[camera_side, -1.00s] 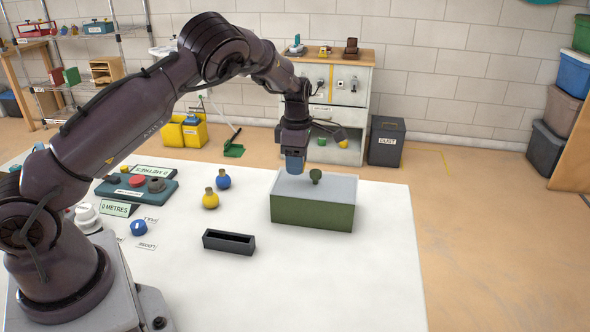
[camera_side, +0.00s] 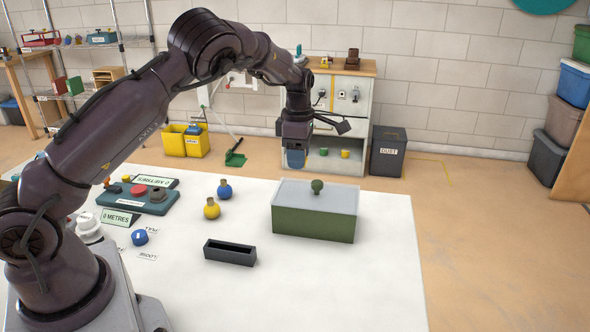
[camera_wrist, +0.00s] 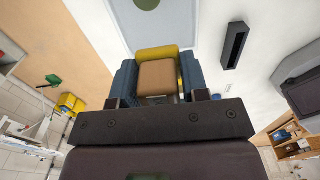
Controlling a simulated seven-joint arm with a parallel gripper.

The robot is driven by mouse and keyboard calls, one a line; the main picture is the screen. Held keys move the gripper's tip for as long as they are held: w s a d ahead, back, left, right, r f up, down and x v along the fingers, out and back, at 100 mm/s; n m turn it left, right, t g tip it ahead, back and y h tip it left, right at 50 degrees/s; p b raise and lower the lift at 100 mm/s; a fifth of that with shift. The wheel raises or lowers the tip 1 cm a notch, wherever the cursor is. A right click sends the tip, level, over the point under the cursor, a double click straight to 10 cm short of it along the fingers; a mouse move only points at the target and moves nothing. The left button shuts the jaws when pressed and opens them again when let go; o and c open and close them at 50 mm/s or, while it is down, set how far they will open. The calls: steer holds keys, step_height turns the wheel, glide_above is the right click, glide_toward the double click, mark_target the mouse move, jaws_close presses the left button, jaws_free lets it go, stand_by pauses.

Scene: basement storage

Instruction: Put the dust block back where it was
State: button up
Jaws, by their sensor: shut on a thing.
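My gripper (camera_side: 296,159) is in the air just behind the far left edge of the green box (camera_side: 312,223), above the table. In the wrist view, its blue fingers (camera_wrist: 157,78) are shut on a block (camera_wrist: 158,76) with a brown near face. A yellow part (camera_wrist: 157,53) shows just beyond the brown face; I cannot tell if it belongs to the same block. In the side view, the fingers hide the held block. The green box has a grey lid with a green knob (camera_side: 317,187).
A black slotted holder (camera_side: 230,252) stands on the white table (camera_side: 330,290), whose front right is clear. A blue flask (camera_side: 224,190) and a yellow flask (camera_side: 211,209) stand left of the green box. A grey bin marked DUST (camera_side: 388,152) stands on the floor behind.

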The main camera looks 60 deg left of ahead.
steer(key=shift+a, duration=0.1)
steer(key=s+a+n, duration=0.2)
steer(key=s+a, duration=0.2)
steer(key=n, duration=1.6)
glide_above(182, 249)
step_height(182, 249, down, 13)
steer(key=shift+s+r, duration=0.1)
steer(key=shift+f, duration=2.25)
steer(key=shift+f, duration=0.1)
steer(key=o, duration=0.9)
